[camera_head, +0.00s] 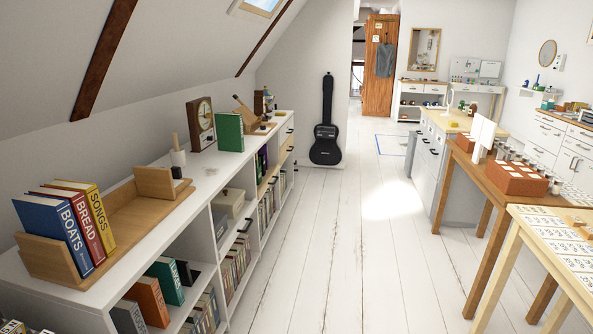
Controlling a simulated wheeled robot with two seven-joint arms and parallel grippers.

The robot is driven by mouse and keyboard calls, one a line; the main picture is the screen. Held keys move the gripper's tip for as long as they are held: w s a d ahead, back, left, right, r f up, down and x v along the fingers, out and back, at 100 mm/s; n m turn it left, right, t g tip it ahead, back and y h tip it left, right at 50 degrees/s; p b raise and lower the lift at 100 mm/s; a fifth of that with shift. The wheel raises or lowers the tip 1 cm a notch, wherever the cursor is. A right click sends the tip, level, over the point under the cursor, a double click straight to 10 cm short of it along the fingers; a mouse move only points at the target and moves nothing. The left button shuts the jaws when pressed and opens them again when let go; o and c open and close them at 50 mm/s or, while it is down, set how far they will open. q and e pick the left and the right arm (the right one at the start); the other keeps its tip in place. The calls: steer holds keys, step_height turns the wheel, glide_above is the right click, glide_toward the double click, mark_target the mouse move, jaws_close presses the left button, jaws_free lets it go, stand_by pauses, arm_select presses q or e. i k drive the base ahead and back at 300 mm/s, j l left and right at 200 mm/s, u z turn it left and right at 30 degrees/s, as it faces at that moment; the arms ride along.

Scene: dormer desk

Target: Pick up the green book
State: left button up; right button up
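A green book (230,133) stands upright on top of the long white shelf unit (205,180), beside a wooden clock (200,124). A second, teal-green book (165,282) stands in a lower compartment of the same unit, next to an orange book (149,301). Neither of my grippers shows in the head view.
A wooden book rack (133,222) on the near shelf top holds blue, red and yellow books. The white plank floor (330,250) is clear in the middle. A wooden table (460,158) lines the right; a guitar (327,135) stands behind.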

mark_target(229, 127)
steer(key=i+l+u, duration=0.25)
steer(key=i, duration=0.15)
steer(key=i+l+u, duration=0.1)
steer(key=i+u, duration=0.15)
steer(key=i, duration=0.2)
steer(key=i+l+u, duration=0.25)
steer(key=i, duration=0.1)
